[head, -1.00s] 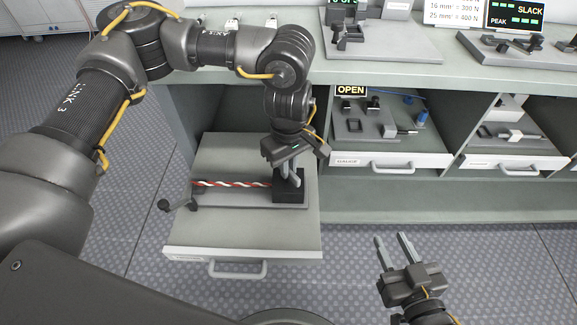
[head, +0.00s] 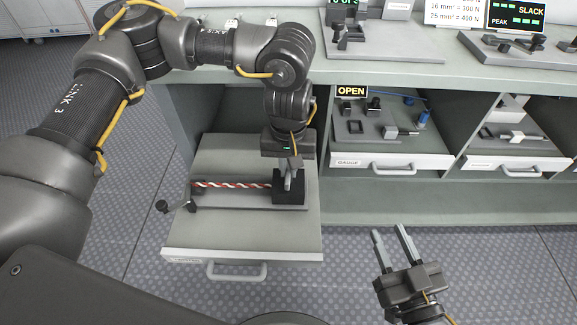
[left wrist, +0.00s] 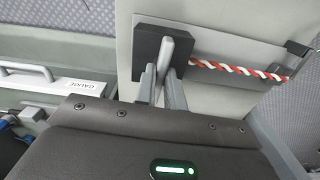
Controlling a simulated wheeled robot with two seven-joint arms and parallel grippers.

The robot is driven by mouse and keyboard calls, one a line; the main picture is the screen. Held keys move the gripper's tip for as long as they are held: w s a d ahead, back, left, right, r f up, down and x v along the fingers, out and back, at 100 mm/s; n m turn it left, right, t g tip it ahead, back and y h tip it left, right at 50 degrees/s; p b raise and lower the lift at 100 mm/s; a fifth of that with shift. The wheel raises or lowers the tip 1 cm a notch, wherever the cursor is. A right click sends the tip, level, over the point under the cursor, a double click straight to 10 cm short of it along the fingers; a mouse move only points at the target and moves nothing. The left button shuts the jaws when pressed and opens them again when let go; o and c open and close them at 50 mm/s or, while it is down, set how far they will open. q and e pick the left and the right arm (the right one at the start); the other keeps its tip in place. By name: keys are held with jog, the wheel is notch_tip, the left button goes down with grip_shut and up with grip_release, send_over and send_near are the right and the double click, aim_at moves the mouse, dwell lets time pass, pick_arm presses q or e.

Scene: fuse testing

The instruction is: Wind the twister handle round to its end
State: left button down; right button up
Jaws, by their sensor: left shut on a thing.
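The twister lies on the open drawer at the left: a grey base plate (head: 235,201), a black block (head: 290,198) at its right end, and a red-and-white twisted strand (head: 232,185) running left to an end fitting with a dark knob (head: 162,207). My left gripper (head: 289,186) points down at the black block. In the left wrist view its fingers are closed around the grey twister handle (left wrist: 176,52), which rises in front of the block (left wrist: 149,50). The fingers partly hide the handle. My right gripper (head: 390,232) is open and empty, over the floor at lower right.
The drawer front (head: 240,256) with its pull handle sticks out over the floor. The bench top (head: 390,78) runs above, with devices on it. Two further trays, one labelled GAUGE (head: 347,162), are in the bays at right.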

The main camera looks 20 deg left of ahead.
aim_at(289, 169)
jog(key=shift+a+r, duration=0.1)
jog(key=shift+r, duration=0.1)
dwell(0.3)
pick_arm(q)
jog(key=c, duration=1.5)
grip_release()
